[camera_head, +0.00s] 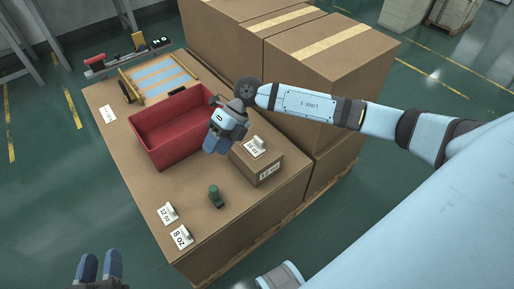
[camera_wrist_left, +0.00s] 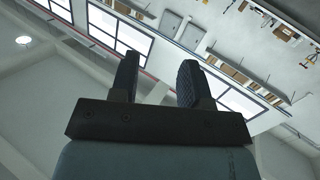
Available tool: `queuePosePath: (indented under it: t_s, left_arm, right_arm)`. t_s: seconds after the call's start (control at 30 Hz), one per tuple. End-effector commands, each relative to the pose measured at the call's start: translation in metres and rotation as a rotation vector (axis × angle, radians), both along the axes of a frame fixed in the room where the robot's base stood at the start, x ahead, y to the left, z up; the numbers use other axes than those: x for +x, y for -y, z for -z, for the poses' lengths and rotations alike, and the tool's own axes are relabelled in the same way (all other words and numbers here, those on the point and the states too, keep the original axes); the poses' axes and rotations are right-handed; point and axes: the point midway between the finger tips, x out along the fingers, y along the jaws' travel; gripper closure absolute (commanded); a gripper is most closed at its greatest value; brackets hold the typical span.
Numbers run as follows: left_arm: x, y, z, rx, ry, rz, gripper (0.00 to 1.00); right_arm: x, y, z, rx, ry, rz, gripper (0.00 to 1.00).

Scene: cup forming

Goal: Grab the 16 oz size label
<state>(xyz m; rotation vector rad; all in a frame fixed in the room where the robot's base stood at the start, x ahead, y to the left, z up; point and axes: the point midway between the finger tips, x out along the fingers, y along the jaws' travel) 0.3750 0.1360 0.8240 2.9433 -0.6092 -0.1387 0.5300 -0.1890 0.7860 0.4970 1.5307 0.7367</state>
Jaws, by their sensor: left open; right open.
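A small white label (camera_head: 255,146) with a raised grip lies on top of a small cardboard box (camera_head: 243,163); its print is too small to read surely, but it is the likely 16 oz label. Labels reading 12 oz (camera_head: 168,213) and 8 oz (camera_head: 181,237) lie at the table's near left edge. My right gripper (camera_head: 217,145) is open and empty, pointing down just left of the box label and apart from it. My left gripper (camera_head: 100,267) is open and empty at the bottom left, off the table. In the left wrist view its fingers (camera_wrist_left: 158,82) are apart against the ceiling.
A red bin (camera_head: 151,148) stands left of my right gripper. A small green object (camera_head: 214,196) stands on the cardboard-coloured tabletop (camera_head: 240,215). A frame with blue strips (camera_head: 160,77) is at the back left. Large taped boxes (camera_head: 330,50) stand behind. The tabletop's front middle is mostly clear.

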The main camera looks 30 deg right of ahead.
Motion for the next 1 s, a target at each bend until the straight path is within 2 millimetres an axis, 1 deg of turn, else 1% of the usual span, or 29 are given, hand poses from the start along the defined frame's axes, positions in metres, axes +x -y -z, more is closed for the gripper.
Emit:
queuePosePath:
  t_s: [0.03,0.07,0.1,0.2,0.3,0.33,0.4,0.47,0.73,0.83,1.0]
  left_arm:
    - [-0.001,0.002,0.020,-0.017,0.025,0.008,0.57]
    - [-0.001,0.004,0.022,-0.027,0.037,0.012,0.57]
    - [-0.002,0.005,0.023,-0.038,0.052,0.016,0.57]
    - [-0.003,0.007,0.024,-0.061,0.081,0.025,0.57]
    - [-0.005,0.009,0.022,-0.076,0.099,0.032,0.57]
    - [-0.005,0.009,0.021,-0.079,0.103,0.033,0.57]
    - [-0.005,0.010,0.019,-0.087,0.113,0.037,0.57]
    - [-0.006,0.011,0.016,-0.097,0.128,0.040,0.57]
    - [-0.010,0.018,-0.006,-0.165,0.230,0.068,0.57]
    - [-0.008,0.018,0.002,-0.155,0.203,0.070,0.57]
    - [-0.008,0.019,0.006,-0.148,0.184,0.074,0.57]
  right_arm:
    - [0.018,0.035,0.027,-0.160,0.035,-0.010,0.57]
    - [0.026,0.053,0.032,-0.249,0.046,-0.012,0.57]
    - [0.035,0.077,0.036,-0.357,0.059,-0.006,0.57]
    - [0.053,0.128,0.036,-0.574,0.076,0.025,0.57]
    - [0.063,0.161,0.030,-0.709,0.082,0.058,0.57]
    - [0.064,0.168,0.029,-0.735,0.082,0.065,0.57]
    - [0.066,0.176,0.030,-0.771,0.081,0.076,0.57]
    - [0.067,0.179,0.036,-0.784,0.080,0.080,0.57]
    - [0.066,0.178,0.088,-0.783,0.079,0.078,0.57]
    - [0.066,0.178,0.102,-0.781,0.080,0.078,0.57]
    - [0.067,0.178,0.112,-0.780,0.082,0.078,0.57]
